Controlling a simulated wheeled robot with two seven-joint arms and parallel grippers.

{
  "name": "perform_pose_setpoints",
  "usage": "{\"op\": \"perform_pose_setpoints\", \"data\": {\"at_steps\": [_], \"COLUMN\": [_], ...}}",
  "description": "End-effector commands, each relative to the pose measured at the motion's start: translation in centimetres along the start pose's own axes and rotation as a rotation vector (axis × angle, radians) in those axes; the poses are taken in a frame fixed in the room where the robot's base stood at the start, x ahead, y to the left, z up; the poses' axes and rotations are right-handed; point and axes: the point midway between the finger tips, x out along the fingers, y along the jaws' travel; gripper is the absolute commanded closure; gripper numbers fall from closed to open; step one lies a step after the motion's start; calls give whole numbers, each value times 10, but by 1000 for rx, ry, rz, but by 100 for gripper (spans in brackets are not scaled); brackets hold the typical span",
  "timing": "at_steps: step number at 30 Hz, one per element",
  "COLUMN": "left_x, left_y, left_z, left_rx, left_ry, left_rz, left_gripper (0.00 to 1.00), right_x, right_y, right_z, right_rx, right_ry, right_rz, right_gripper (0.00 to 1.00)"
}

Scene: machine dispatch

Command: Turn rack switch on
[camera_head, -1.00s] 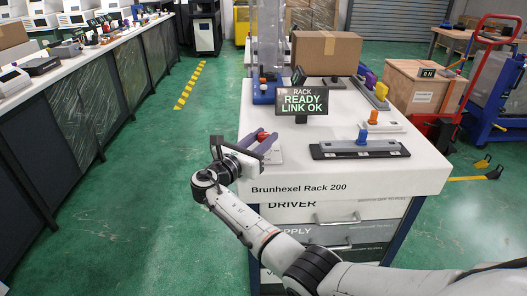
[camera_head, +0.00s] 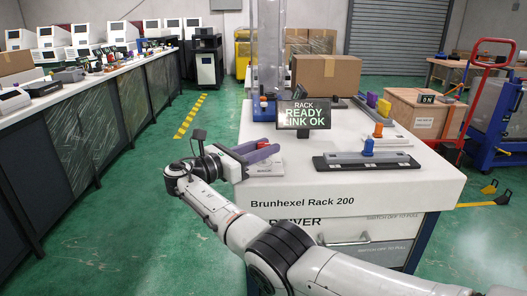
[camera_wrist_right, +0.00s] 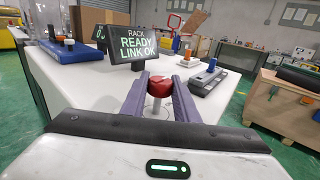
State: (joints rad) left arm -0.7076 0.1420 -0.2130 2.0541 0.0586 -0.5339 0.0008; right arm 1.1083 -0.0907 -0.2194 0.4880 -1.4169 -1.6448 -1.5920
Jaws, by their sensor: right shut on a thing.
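The rack is a white-topped cabinet labelled Brunhexel Rack 200 (camera_head: 302,200). A dark display (camera_head: 303,113) on it reads RACK READY LINK OK in green; it also shows in the right wrist view (camera_wrist_right: 139,45). A red knob on a pale stem (camera_wrist_right: 160,88) stands on the top, in front of the display. My right gripper (camera_head: 265,151) is at the top's left front, its two purple-grey fingers (camera_wrist_right: 161,90) shut on the red knob from either side. In the head view the fingers mostly hide the knob. My left gripper is not in view.
A grey bar with a blue knob (camera_head: 368,148) lies right of the display, with an orange knob (camera_head: 378,131) behind it. A cardboard box (camera_head: 326,76) stands at the back of the top. A long bench (camera_head: 85,65) runs along the left, with green floor between.

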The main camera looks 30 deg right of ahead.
Motion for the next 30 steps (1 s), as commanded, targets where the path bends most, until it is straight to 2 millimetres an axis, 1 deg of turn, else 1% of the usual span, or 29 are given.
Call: {"op": "perform_pose_setpoints", "data": {"at_steps": [8, 9, 11, 12, 20, 23, 26, 30], "left_x": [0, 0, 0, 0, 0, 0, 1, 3], "left_y": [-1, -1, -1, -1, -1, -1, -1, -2], "left_z": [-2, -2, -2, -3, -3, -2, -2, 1], "left_rx": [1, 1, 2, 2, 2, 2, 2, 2], "left_ry": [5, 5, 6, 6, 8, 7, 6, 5], "left_rz": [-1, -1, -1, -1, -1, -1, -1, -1], "left_gripper": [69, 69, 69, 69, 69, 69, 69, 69], "right_x": [1, 1, 1, 1, 0, -5, -19, -47], "right_y": [0, 0, 0, 0, 0, 0, 1, 1], "right_z": [1, 0, 0, 0, 0, 0, 0, 0], "right_rx": [1, 1, 1, 1, 0, 0, -1, 0], "right_ry": [0, 0, 0, 0, 1, 1, 1, 2], "right_rz": [-2, -2, -2, -2, 0, 1, 3, 3], "right_gripper": [95, 68, 57, 54, 54, 54, 54, 54]}}
